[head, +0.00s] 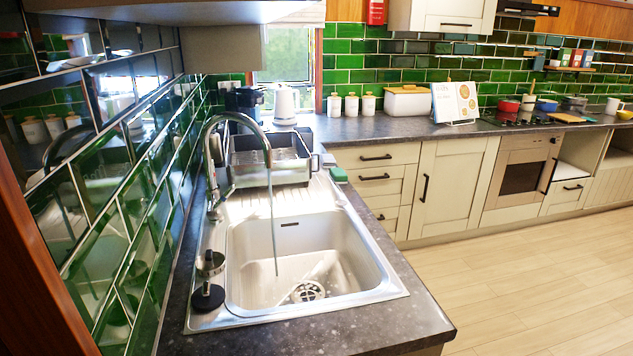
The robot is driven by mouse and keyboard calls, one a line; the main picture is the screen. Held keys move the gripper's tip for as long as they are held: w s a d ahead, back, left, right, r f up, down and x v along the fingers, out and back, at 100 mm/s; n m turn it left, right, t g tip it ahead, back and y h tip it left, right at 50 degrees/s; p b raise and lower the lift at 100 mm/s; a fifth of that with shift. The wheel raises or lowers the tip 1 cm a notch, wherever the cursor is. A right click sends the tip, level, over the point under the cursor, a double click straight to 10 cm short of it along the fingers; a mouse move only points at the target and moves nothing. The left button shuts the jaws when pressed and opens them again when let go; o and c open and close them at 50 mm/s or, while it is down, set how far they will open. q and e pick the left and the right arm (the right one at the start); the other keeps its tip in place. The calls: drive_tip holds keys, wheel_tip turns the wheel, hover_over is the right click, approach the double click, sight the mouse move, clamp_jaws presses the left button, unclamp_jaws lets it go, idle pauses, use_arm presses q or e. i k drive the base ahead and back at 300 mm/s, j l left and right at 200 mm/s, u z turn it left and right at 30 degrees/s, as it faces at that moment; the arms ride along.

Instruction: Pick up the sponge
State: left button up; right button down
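A small green block that looks like the sponge (338,174) lies on the dark countertop. It is at the far right corner of the sink, beside the dish rack. It is small in the picture, so its details are hard to make out. Neither of my grippers is in view.
A metal sink (290,270) with a curved tap (213,150) fills the near counter; a thin stream falls from the tap. A dish rack (268,165) stands behind the basin. A green tiled wall (150,220) borders the left. The wooden floor (530,275) at right is clear.

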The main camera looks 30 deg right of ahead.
sight(338, 175)
drive_tip(key=l+u, duration=0.15)
drive_tip(key=l, duration=0.35)
drive_tip(key=l+u, duration=0.2)
drive_tip(key=l, duration=0.3)
drive_tip(key=l+u, duration=0.15)
drive_tip(key=l, duration=0.35)
drive_tip(key=l+u, duration=0.2)
drive_tip(key=l, duration=0.35)
drive_tip(key=k+l+u, duration=0.15)
drive_tip(key=l, duration=0.3)
drive_tip(key=l+u, duration=0.2)
drive_tip(key=l, duration=0.3)
drive_tip(key=k+l+u, duration=0.15)
drive_tip(key=l, duration=0.3)
drive_tip(key=k+l+u, duration=0.2)
drive_tip(key=l, duration=0.25)
